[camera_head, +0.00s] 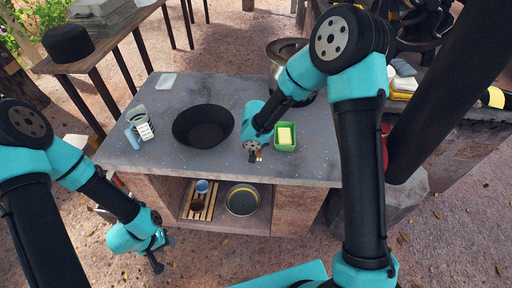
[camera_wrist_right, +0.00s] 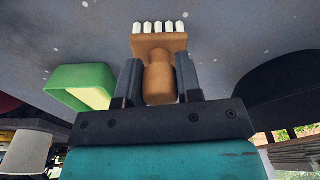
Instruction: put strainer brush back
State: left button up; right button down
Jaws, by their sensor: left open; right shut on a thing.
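The brush (camera_wrist_right: 158,82) has a tan wooden handle and a row of white bristles. My right gripper (camera_wrist_right: 158,88) is shut on its handle, with the bristle end beyond the fingertips. In the head view the right gripper (camera_head: 254,156) is over the counter's front part, just left of the green tray (camera_head: 285,148), and the brush is small and mostly hidden there. The green tray holds a yellow block (camera_head: 286,135) and also shows in the wrist view (camera_wrist_right: 72,80). My left gripper (camera_head: 157,256) is open and empty, low in front of the counter.
A wide black bowl (camera_head: 203,128) sits on the grey counter (camera_head: 165,165). A grey cup and white piece (camera_head: 145,131) stand at its left. The shelf below holds a slatted wooden rack (camera_head: 209,205), a blue cup (camera_head: 202,186) and a round pan (camera_head: 242,200).

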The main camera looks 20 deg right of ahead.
jog(key=shift+f, duration=0.15)
jog(key=c, duration=0.8)
grip_release()
jog(key=r, duration=0.4)
jog(key=s+r, duration=0.1)
jog(key=r, duration=0.7)
jog(key=shift+s+a+r, duration=0.15)
jog(key=shift+s, duration=0.1)
